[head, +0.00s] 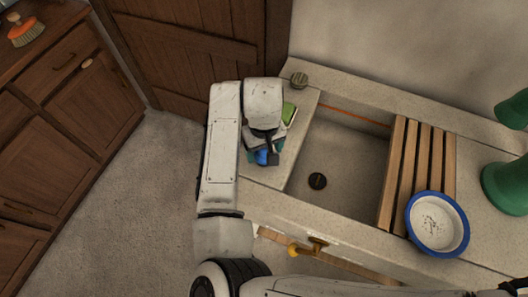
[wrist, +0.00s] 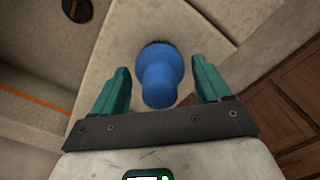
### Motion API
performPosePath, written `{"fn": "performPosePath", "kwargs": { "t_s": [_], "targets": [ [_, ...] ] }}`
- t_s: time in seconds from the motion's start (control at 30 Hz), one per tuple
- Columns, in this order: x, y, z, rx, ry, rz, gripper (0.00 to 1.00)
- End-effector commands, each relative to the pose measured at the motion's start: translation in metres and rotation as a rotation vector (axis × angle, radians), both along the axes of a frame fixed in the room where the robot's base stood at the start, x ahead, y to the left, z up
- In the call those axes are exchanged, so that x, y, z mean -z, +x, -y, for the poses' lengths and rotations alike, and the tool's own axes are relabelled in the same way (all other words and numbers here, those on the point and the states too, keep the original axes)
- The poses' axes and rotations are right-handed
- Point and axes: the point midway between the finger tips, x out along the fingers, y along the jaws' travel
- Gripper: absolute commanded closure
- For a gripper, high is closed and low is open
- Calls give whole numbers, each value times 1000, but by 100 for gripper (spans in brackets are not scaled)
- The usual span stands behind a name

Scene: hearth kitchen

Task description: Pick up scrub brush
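A blue knob-handled object (wrist: 160,78), which looks like a scrub brush with a thin dark edge under its rounded head, sits on the pale counter strip (wrist: 215,30) beside the sink. In the head view only a bit of this blue object (head: 262,157) shows beneath my wrist. My gripper (wrist: 159,70) is open, its two teal fingers to the left and right of the blue object, with gaps on both sides. In the head view my gripper (head: 265,154) is partly hidden by my arm. An orange brush with pale bristles (head: 26,32) lies on the wooden counter at the far left.
A green and white sponge (head: 289,113) lies close to my gripper, and a small grey-green round object (head: 299,79) is behind it. The sink (head: 345,165) is to the right, with wooden slats (head: 420,150) and a blue-rimmed bowl (head: 438,224). Green vessels (head: 505,185) stand far right.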

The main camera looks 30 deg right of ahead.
Motion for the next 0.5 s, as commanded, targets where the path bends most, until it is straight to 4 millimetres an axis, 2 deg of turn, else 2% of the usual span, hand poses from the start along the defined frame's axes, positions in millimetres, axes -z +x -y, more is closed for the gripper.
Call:
{"fn": "performPosePath", "kwargs": {
  "t_s": [0.03, 0.4, 0.5],
  "targets": [
    [0, 0, 0, 0, 0, 0, 29],
    [0, 0, 0, 0, 0, 0, 64],
    [0, 0, 0, 0, 0, 0, 71]
  ]
}}
